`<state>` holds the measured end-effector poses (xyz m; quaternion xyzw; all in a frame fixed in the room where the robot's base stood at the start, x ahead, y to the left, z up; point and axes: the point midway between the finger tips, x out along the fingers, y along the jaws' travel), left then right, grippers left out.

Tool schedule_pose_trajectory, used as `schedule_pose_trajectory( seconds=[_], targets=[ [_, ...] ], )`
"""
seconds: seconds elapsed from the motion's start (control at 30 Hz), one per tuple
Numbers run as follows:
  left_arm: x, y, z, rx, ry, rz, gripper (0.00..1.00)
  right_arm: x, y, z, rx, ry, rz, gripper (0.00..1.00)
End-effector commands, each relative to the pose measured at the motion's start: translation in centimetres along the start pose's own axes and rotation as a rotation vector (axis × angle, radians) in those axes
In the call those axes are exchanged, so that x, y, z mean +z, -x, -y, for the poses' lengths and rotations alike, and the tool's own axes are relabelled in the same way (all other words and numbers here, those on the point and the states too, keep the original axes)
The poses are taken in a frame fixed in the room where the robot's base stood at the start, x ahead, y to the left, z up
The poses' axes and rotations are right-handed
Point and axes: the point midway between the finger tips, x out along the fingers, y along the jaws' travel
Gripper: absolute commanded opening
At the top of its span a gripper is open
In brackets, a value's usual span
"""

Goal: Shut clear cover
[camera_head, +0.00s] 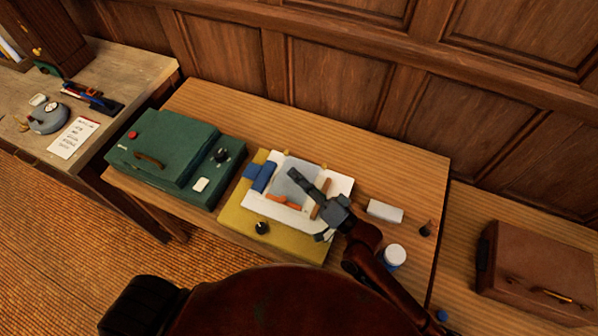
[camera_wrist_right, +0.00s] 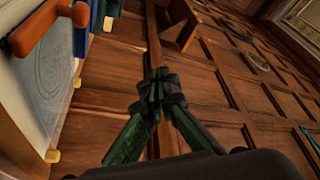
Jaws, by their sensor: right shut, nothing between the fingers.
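A yellow-based device (camera_head: 238,212) with a white bed sits on the middle table. A pale grey, see-through-looking pane, probably the clear cover (camera_head: 284,185), lies over the bed, with yellow hinge-like bits at its back edge; its angle is hard to tell. An orange handle (camera_head: 283,206) shows at the front of the bed, and an orange handle (camera_wrist_right: 45,25) is large at the left of the right wrist view. My right gripper (camera_head: 293,174) is above the pane, fingers shut and empty; its fingertips (camera_wrist_right: 158,85) meet in the wrist view. Contact cannot be told. My left gripper is out of view.
A green case (camera_head: 160,160) stands left of the device. A white block (camera_head: 385,211) and a white-lidded jar (camera_head: 395,255) are at the right, close to my right arm. A brown briefcase (camera_head: 540,270) lies farther right. A panelled wall is behind.

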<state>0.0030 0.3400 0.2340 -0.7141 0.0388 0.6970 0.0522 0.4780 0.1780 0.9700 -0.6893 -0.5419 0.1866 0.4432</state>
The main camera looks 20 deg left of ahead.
Motion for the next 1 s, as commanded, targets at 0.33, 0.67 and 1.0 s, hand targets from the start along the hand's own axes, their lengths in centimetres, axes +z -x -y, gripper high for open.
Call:
schedule_pose_trajectory(
  seconds=[0.33, 0.67, 1.0],
  targets=[
    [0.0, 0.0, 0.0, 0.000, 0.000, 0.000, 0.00, 0.0, 0.0, 0.0, 0.000, 0.000, 0.000, 0.00],
    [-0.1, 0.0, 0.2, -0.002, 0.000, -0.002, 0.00, -1.6, -0.7, 2.6, -0.004, -0.001, -0.004, 0.00],
    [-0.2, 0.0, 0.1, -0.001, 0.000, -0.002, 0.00, -4.7, -2.0, 7.2, -0.003, 0.000, -0.001, 0.00]
  ],
)
